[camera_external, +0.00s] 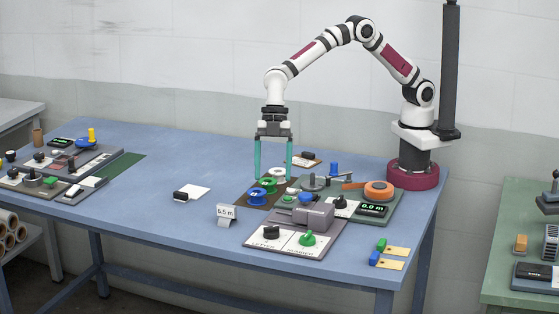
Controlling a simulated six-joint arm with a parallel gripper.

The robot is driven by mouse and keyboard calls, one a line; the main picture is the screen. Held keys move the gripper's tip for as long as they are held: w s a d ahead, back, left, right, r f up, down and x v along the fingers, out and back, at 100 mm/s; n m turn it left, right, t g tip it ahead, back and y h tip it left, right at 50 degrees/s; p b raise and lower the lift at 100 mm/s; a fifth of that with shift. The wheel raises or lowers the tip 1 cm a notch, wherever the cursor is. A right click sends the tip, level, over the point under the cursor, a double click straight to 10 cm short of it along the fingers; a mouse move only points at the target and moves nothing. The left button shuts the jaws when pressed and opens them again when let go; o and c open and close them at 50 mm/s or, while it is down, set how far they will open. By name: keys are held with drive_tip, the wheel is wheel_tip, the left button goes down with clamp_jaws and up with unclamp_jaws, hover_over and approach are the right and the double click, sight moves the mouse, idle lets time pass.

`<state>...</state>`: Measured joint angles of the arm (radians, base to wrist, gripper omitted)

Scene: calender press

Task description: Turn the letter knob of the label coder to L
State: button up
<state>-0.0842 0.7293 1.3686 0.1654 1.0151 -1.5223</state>
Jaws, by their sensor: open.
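The label coder (288,247) sits at the front of the blue table, with a grey block on its back part. Its left white dial plate, lettered LETTER, carries a black knob (271,232). A green knob (307,239) sits on the plate to its right. The letter that the black knob points at is too small to read. My gripper (273,176) points down with its two teal fingers apart and nothing visibly held. It is behind the label coder in the picture, above the spools and apart from both knobs.
Blue, green and white spools lie on a dark mat (244,199) under my gripper. A machine with an orange roll (379,190) and a display stands right of them. A "6.5 m" card (227,214) stands left of the coder. Tags (392,257) lie at right. The table's middle left is mostly clear.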

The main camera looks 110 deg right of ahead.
sight(271, 232)
drive_tip(key=x, duration=1.3)
drive_tip(key=shift+a+f, duration=0.15)
drive_tip(key=shift+f, duration=0.15)
clamp_jaws()
